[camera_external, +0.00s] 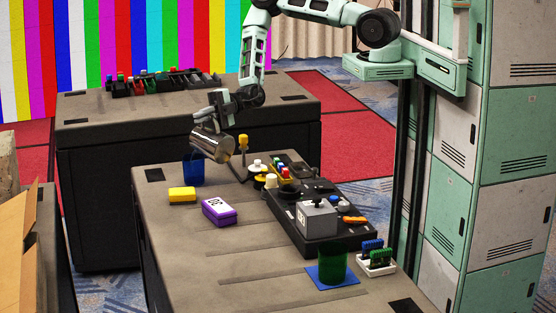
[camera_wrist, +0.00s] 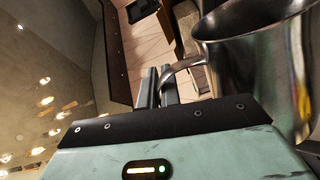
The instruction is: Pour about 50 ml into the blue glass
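A shiny metal jug (camera_external: 211,137) hangs tilted in my gripper (camera_external: 222,101), at the far left part of the near table. In the wrist view, my gripper's fingers (camera_wrist: 160,86) are closed on the jug's handle (camera_wrist: 186,66), and the jug's body (camera_wrist: 262,70) fills the upper right. The blue glass (camera_external: 193,173) stands upright on the table's far left corner, just below and beside the jug, which partly overlaps it in the picture. I cannot see any liquid stream or the level in the glass. A green glass (camera_external: 332,265) stands on a blue mat (camera_external: 318,279) at the front.
A black control panel (camera_external: 318,222) with knobs and a grey block takes up the table's right side. A second table (camera_external: 120,115) stands behind. The table's front left is clear.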

